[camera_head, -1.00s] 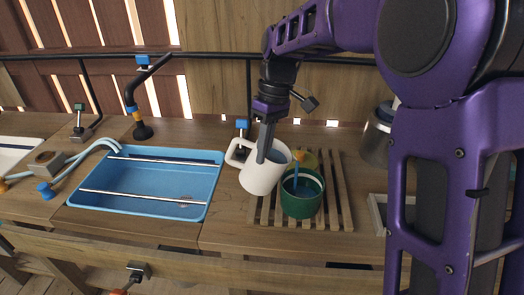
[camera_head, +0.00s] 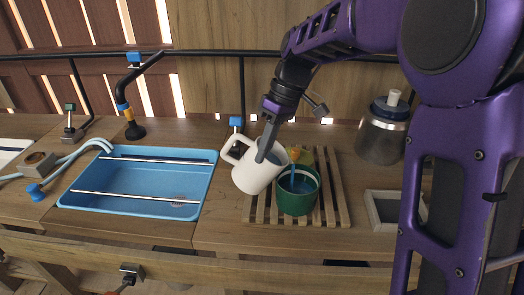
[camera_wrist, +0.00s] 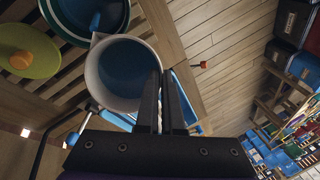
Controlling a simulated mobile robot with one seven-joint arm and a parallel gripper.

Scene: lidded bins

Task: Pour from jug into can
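The white jug (camera_head: 257,172) is held above the left part of the slatted rack, tilted with its mouth toward the green can. Dark blue liquid (camera_wrist: 125,68) shows inside it in the wrist view. My gripper (camera_head: 265,153) is closed at the jug's rim; the fingers (camera_wrist: 166,85) look close together there. The green can (camera_head: 297,197) stands upright on the rack, just right of the jug. Blue shows inside the can, and a narrow blue strip (camera_head: 293,178) rises from it; I cannot tell whether that is a stream or an object. The jug's spout is beside the can's rim.
The slatted rack (camera_head: 333,190) lies under the can. A yellow-green round object (camera_wrist: 27,50) sits behind the can. A blue tray (camera_head: 140,180) is at left, a metal canister (camera_head: 380,140) at back right and a grey frame (camera_head: 380,210) at right.

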